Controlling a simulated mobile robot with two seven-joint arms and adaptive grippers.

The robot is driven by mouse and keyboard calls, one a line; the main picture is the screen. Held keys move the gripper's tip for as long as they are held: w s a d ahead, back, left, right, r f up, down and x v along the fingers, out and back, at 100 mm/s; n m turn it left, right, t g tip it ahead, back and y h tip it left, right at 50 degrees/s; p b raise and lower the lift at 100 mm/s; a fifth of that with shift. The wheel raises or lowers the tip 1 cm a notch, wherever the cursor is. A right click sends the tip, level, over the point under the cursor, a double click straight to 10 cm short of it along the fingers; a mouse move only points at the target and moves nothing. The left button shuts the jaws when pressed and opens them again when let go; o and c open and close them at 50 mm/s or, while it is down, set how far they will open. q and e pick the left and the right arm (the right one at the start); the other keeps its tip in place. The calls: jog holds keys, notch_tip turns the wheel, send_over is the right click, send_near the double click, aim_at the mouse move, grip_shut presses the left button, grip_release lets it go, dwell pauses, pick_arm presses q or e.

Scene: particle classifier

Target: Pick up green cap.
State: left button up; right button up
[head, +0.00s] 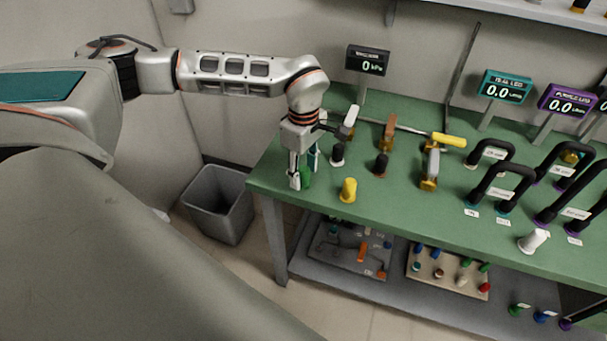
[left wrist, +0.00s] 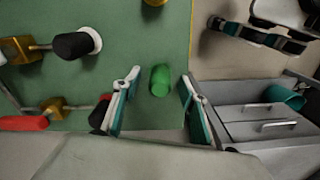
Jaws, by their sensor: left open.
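The green cap (left wrist: 160,80) stands on the green bench top near its edge, in the left wrist view. It lies between the two spread fingers of my left gripper (left wrist: 158,98), with a gap on each side. In the head view the cap (head: 306,176) is partly hidden behind the fingers of my left gripper (head: 303,178), which points down at the bench's left corner. My left gripper is open. My right gripper is not in view.
A yellow cap (head: 348,190) stands right of the gripper. Black-capped fittings (head: 337,154) and valves with white, brown and yellow handles are behind it. Black hoses stand further right. A grey bin (head: 219,203) is on the floor left of the bench (head: 400,212).

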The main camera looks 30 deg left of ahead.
aim_at(304, 169)
pick_arm(q)
jog(key=c, duration=1)
notch_tip(304, 169, up, 20)
jog(key=shift+r+p, duration=0.1)
jog(key=shift+p, duration=0.5)
